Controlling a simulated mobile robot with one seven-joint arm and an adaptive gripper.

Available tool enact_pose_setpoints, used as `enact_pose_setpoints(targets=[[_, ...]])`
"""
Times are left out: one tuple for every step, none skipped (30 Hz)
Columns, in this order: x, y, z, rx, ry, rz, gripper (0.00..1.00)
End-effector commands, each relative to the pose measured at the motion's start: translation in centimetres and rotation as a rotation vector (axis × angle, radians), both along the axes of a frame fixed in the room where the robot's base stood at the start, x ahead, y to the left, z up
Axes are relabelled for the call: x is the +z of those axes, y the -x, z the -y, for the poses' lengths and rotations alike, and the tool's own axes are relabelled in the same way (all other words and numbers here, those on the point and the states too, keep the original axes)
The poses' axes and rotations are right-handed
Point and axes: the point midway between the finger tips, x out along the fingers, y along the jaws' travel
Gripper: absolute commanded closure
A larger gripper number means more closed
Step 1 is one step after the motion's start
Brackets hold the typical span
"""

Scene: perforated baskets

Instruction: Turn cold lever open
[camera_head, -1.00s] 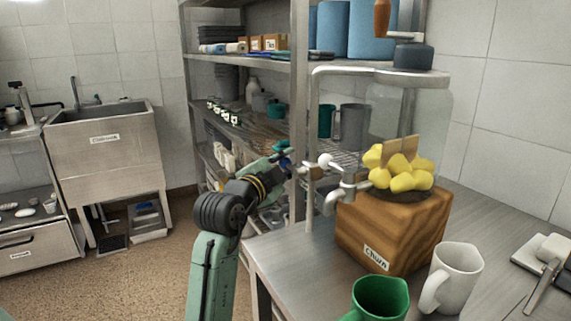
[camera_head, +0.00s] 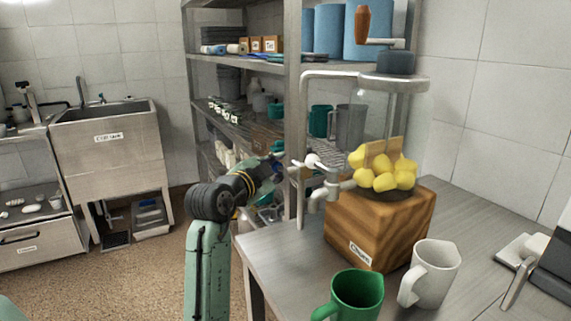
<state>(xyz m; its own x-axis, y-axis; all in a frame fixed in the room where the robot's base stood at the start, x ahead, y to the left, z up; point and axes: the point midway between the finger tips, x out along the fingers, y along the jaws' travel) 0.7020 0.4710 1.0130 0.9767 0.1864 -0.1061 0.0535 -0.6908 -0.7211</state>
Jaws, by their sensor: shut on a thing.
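A metal tap (camera_head: 327,185) stands on the pipe frame beside the churn at the table's left edge. A lever with a white round knob (camera_head: 312,160) is at its top, pointing left. No cold marking is legible. My gripper (camera_head: 284,164) is at the lever's left end, reached from the left by my green and black arm. The gripper is shut on the lever, though the fingers are small and the exact contact is hard to see.
A wooden churn base (camera_head: 378,228) holds a glass jar with yellow lumps (camera_head: 383,180). A green mug (camera_head: 357,295) and a white mug (camera_head: 436,270) stand in front. A metal shelf rack (camera_head: 293,60) is behind; a sink (camera_head: 105,140) is far left.

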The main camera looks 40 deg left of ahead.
Motion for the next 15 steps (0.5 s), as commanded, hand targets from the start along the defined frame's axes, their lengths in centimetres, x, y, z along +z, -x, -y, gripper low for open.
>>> enact_pose_setpoints(targets=[[0.1, 0.0, -0.3, -0.001, 0.029, -0.013, 1.0], [0.0, 0.0, -0.5, -0.001, 0.049, -0.02, 1.0], [-0.1, 0.0, -0.6, -0.002, 0.078, -0.034, 1.0], [-0.2, 0.0, -0.6, -0.002, 0.102, -0.044, 1.0], [-0.4, 0.0, -0.7, -0.003, 0.13, -0.055, 1.0], [-0.6, 0.0, -0.7, -0.003, 0.164, -0.07, 1.0], [-0.7, 0.1, -0.6, -0.003, 0.191, -0.081, 1.0], [-0.9, 0.1, -0.5, -0.003, 0.216, -0.091, 1.0], [-1.1, 0.1, -0.4, -0.004, 0.251, -0.106, 1.0], [-1.2, 0.1, -0.4, -0.003, 0.277, -0.116, 1.0], [-1.3, 0.2, -0.3, -0.004, 0.302, -0.127, 1.0], [-1.5, 0.2, -0.2, -0.004, 0.335, -0.141, 1.0], [-1.7, 0.2, -0.2, -0.004, 0.36, -0.151, 1.0], [-1.8, 0.2, -0.1, -0.003, 0.383, -0.161, 1.0], [-2.0, 0.3, 0.0, -0.004, 0.414, -0.173, 1.0]])
